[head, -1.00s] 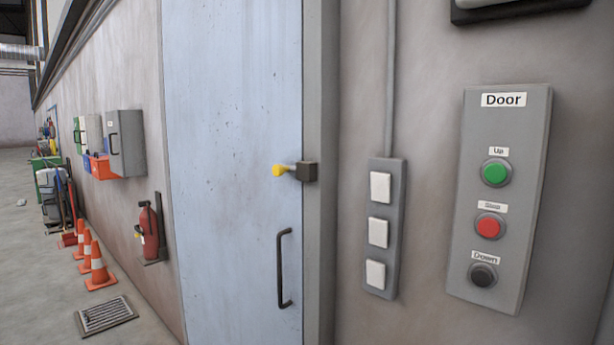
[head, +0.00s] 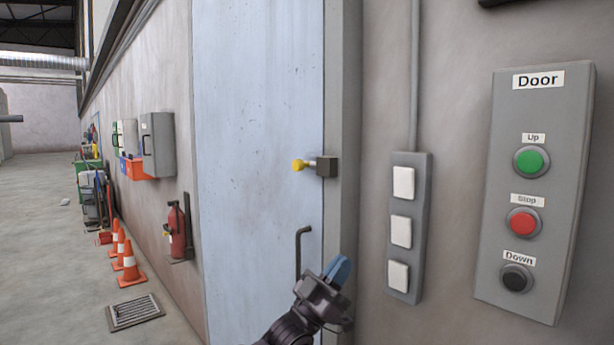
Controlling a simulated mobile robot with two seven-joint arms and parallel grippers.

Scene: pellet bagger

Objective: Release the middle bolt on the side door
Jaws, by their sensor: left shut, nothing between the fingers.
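The side door (head: 250,110) is light blue and looks closed in its grey frame. The middle bolt (head: 304,165) has a yellow knob and sits on the door's right edge. Its dark keeper block (head: 327,166) is on the frame beside it. My left gripper (head: 339,270) is low in the picture, below the bolt and apart from it. Its blue fingers are shut with nothing between them. It covers the lower part of the door's dark pull handle (head: 299,250). My right gripper is not in view.
A switch strip (head: 408,228) and a door control panel (head: 532,190) with green, red and black buttons are on the wall to the right. A fire extinguisher (head: 178,232), orange cones (head: 131,262) and a floor grate (head: 135,312) are at the left. Open floor lies farther left.

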